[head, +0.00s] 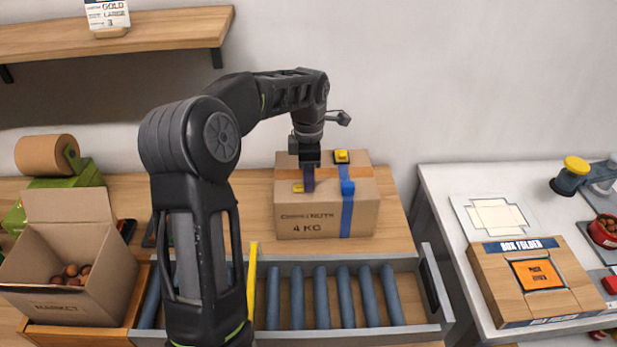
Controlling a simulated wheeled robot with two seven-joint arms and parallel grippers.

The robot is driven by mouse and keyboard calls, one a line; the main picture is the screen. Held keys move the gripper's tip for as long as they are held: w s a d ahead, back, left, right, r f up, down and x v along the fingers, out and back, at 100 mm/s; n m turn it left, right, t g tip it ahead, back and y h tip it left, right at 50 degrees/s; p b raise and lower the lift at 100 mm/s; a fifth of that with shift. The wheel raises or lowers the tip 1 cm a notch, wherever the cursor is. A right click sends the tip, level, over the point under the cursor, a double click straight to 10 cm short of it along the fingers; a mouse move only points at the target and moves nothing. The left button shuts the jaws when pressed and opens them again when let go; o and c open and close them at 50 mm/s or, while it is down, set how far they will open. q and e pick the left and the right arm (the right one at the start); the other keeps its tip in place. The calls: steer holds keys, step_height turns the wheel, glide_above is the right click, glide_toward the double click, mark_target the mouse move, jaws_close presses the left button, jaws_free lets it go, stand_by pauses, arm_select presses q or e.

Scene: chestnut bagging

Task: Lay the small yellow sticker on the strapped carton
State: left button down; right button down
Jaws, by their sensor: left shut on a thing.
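The strapped carton (300,222) is a closed brown box marked 4 KG, standing on the wooden surface at centre. Orange tape runs across its top and a blue strap (347,212) goes over its top and front. My left gripper (307,188) points straight down over the left part of the carton's top and is shut. A small yellow piece, apparently the sticker (298,187), shows at its fingertips, low over or touching the carton top; I cannot tell which. My right gripper is out of view.
An open box (68,297) of chestnuts stands at left by a brown roll (46,154). A roller conveyor (344,297) lies in front of the carton. The white table (440,190) at right holds a box folder (530,280). A wooden shelf (160,35) hangs upper left.

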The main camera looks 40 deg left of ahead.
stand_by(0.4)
arm_select(q)
steer(key=c, duration=1.2)
jaws_free()
steer(key=shift+r, duration=0.1)
steer(key=shift+r+p, duration=2.6)
steer(key=shift+r, duration=0.8)
